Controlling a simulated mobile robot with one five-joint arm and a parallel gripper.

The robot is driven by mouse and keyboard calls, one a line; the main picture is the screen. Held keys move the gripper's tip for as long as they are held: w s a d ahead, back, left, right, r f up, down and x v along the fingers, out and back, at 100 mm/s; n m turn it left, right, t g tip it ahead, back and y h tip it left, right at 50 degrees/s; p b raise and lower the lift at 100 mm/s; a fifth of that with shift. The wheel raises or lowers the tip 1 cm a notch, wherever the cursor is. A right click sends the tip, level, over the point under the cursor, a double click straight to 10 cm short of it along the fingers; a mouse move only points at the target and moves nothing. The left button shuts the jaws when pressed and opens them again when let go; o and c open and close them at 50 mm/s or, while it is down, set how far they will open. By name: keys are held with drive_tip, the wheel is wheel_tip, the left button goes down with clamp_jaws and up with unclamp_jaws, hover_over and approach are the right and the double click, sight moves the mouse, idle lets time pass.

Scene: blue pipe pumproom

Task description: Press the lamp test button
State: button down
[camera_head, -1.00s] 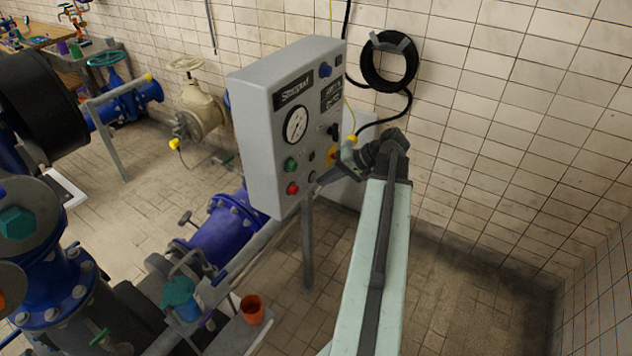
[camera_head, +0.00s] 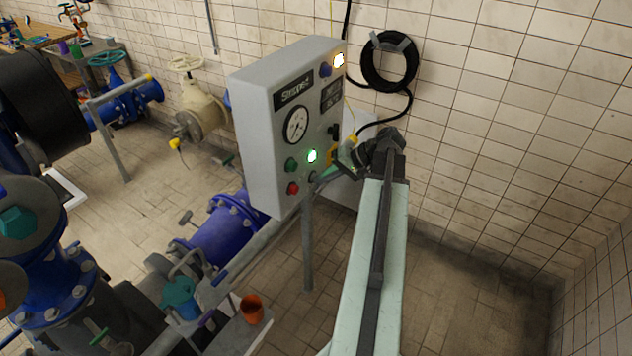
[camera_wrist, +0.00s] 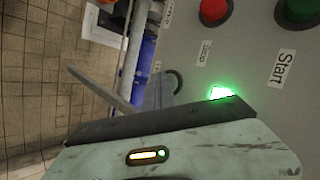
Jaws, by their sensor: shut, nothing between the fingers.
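The grey control panel (camera_head: 262,150) stands on a post by the tiled wall. My gripper (camera_head: 322,178) is shut and empty, with its tip at the lower right of the panel's face. In the wrist view my gripper's grey finger (camera_wrist: 156,95) reaches a small dark round button (camera_wrist: 178,76), most of which it hides. Its label is not readable, and I cannot tell how deep it is pressed. A green lamp (camera_head: 312,156) and a whitish-yellow lamp (camera_head: 339,60) are lit; the green lamp also glows in the wrist view (camera_wrist: 221,92).
The red Stop button (camera_wrist: 213,10) and green Start button (camera_wrist: 298,10) are close to the finger. A yellow-and-black switch (camera_head: 333,154) sits beside my wrist. Blue pipes (camera_head: 222,232) lie left of the post. The floor on the right is clear.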

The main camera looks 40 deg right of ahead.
drive_tip(key=shift+s, duration=0.1)
drive_tip(key=shift+s+d, duration=0.15)
drive_tip(key=shift+s, duration=0.25)
drive_tip(key=s, duration=0.2)
drive_tip(key=s+d, duration=0.1)
drive_tip(key=s, duration=0.2)
drive_tip(key=shift+s+d, duration=0.2)
drive_tip(key=shift+s, duration=0.1)
idle(0.8)
